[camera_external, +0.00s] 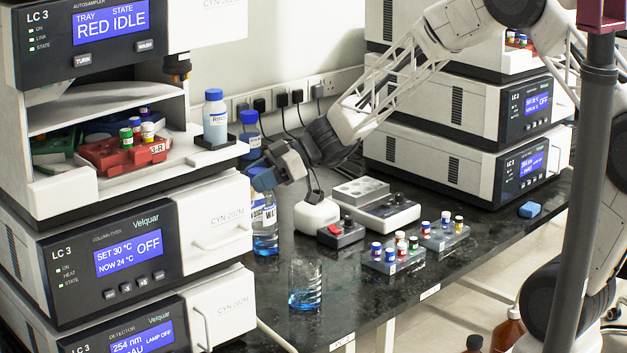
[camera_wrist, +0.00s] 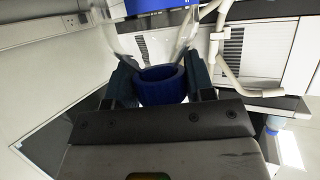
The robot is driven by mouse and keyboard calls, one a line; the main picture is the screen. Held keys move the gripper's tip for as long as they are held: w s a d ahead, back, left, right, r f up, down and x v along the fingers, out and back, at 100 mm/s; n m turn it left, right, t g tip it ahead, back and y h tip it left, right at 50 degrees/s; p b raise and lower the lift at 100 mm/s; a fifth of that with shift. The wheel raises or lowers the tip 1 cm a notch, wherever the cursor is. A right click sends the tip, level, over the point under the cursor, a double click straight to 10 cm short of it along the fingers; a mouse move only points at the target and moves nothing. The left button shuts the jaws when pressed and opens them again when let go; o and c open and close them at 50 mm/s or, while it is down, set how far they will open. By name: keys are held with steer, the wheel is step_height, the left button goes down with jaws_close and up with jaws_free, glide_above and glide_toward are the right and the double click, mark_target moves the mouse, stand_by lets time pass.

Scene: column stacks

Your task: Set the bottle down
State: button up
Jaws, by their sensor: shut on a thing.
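A clear bottle (camera_external: 265,240) with blue liquid and a white label is upright beside the left instrument stack in the external view.
A glass beaker (camera_external: 305,285) with blue liquid stands in front of the bottle. A blue-capped bottle (camera_external: 250,137) stands behind. Bare bench lies right of the beaker.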

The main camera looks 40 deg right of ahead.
mark_target(257, 231)
steer(key=shift+s+a+f, duration=0.25)
steer(key=shift+s+a, duration=0.85)
steer(key=shift+s, duration=0.1)
steer(key=shift+g, duration=0.3)
steer(key=shift+f, duration=3.2)
steer(key=shift+f, duration=1.95)
steer(key=o, duration=1.3)
